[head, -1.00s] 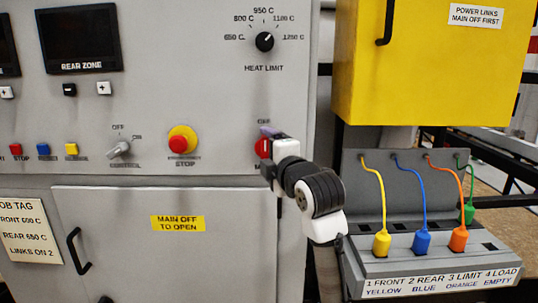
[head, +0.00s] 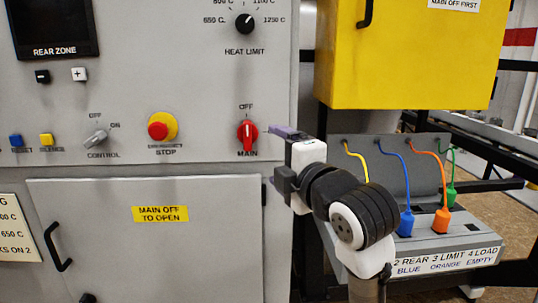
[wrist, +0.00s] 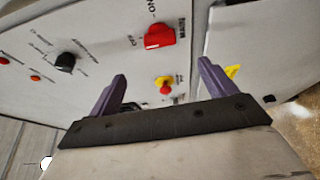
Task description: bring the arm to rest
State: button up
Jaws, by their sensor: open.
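My gripper (head: 283,131) is at the end of my arm, in front of the furnace panel. Its purple fingers also show in the wrist view (wrist: 161,77), spread apart with nothing between them. In the head view the fingertips lie just right of the red MAIN switch (head: 247,136), and they look clear of it. The switch handle stands upright toward the OFF mark; it also shows beyond the fingers in the wrist view (wrist: 158,36). My arm bends down and right from the gripper and hides part of the link box.
The link box (head: 465,258) with blue (head: 405,224), orange (head: 441,220) and green plugs stands behind my arm at the right. A yellow cabinet (head: 400,60) hangs above it. The emergency stop (head: 160,130) and the closed furnace door (head: 150,245) are at the left.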

jog(key=shift+s+d, duration=0.15)
jog(key=shift+s, duration=0.2)
